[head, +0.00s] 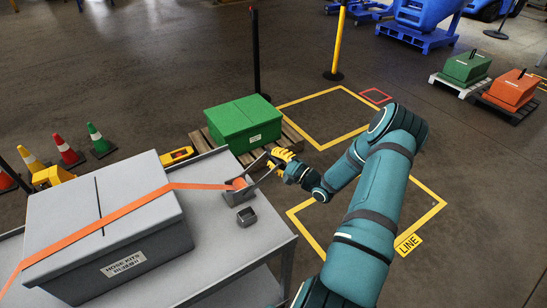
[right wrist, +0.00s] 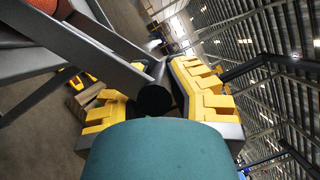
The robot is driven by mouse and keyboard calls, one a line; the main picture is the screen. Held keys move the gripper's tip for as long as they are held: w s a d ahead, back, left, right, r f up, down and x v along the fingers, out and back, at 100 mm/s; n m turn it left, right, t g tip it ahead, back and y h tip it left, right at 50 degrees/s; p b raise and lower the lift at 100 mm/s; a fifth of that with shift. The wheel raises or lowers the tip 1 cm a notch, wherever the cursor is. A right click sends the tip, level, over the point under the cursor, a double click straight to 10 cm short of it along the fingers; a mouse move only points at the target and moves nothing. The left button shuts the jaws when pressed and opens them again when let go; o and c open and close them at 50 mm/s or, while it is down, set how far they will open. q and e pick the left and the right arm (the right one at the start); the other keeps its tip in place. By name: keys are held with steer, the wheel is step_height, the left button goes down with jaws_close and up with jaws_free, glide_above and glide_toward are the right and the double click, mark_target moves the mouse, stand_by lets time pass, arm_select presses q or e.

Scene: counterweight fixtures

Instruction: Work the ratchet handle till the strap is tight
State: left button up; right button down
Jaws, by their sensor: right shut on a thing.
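An orange strap (head: 122,212) runs over a grey lidded box (head: 110,262) and on to a metal ratchet (head: 239,191) on the grey cart top. Orange strap is wound at the ratchet. The ratchet handle (head: 259,170) slants up to the right from it. My right gripper (head: 277,160) is at the handle's upper end and is shut on it. In the right wrist view, the yellow-padded fingers sit either side of the dark handle end (right wrist: 154,98), and the metal handle arms (right wrist: 100,55) reach off to the upper left. My left gripper is not in view.
A green box (head: 241,122) on a pallet stands behind the cart. Traffic cones (head: 64,148) are at the left. Yellow-outlined floor areas (head: 325,115) lie empty beyond the cart.

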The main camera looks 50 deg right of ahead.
steer(key=shift+f, duration=0.15)
steer(key=c, duration=0.9)
jaws_free()
steer(key=shift+o, duration=0.2)
steer(key=s+f, duration=0.1)
steer(key=s, duration=1)
steer(key=shift+s+d+f, duration=0.25)
steer(key=shift+s+d, duration=0.05)
steer(key=shift+s, duration=0.1)
